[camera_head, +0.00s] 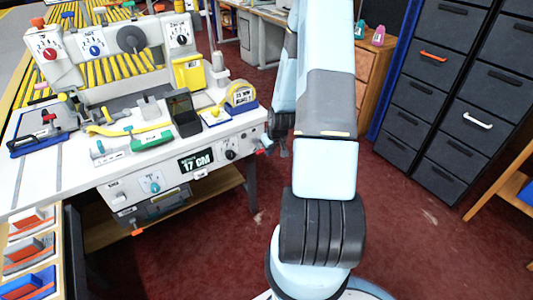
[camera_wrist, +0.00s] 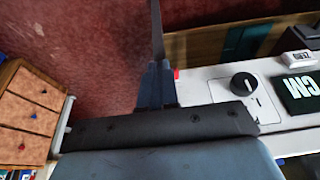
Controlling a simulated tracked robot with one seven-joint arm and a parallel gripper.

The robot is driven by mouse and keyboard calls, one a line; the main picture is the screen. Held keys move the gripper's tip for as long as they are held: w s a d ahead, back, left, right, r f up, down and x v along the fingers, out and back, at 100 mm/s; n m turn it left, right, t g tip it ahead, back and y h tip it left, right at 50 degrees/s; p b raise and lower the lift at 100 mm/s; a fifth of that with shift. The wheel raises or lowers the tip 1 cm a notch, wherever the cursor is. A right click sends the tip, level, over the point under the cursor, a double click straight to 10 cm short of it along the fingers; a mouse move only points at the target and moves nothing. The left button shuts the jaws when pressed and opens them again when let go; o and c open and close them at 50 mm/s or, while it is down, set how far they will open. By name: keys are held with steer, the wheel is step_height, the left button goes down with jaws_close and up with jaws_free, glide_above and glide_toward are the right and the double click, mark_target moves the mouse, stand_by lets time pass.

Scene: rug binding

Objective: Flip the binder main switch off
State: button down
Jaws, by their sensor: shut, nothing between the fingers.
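A black rotary knob (camera_head: 230,154) sits on a pale plate at the right end of the white binder table's (camera_head: 80,187) front panel; it also shows in the wrist view (camera_wrist: 243,83). A small red part (camera_head: 266,141) sticks out at the table's right corner, and shows beside my finger in the wrist view (camera_wrist: 176,74). I cannot tell which is the main switch. My gripper (camera_head: 283,148) is shut and empty, just right of that corner, seen edge-on in the wrist view (camera_wrist: 157,40). Whether it touches the red part is unclear.
A "17 CM" display (camera_head: 196,161) is left of the knob. A teal dial (camera_head: 152,184) sits lower on the front. Dark drawers (camera_head: 420,90) stand right; red carpet (camera_head: 420,220) between is clear.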

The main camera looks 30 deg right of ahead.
steer(key=s+r, duration=0.3)
steer(key=s, duration=0.4)
steer(key=shift+s+d+r, duration=0.2)
steer(key=shift+s+r, duration=0.2)
steer(key=s+a+r+h, duration=0.1)
steer(key=a+r, duration=0.4)
steer(key=r, duration=0.8)
steer(key=a+r+h, duration=0.1)
steer(key=a+r, duration=0.3)
steer(key=r, duration=0.9)
steer(key=s+a+r+t+y, duration=0.1)
steer(key=s+a+r, duration=0.4)
steer(key=s+r, duration=0.2)
steer(key=s+a+r, duration=0.5)
steer(key=s+r, duration=0.3)
steer(key=s, duration=0.1)
steer(key=shift+a+r+t+y, duration=0.3)
steer(key=shift+t+y, duration=0.1)
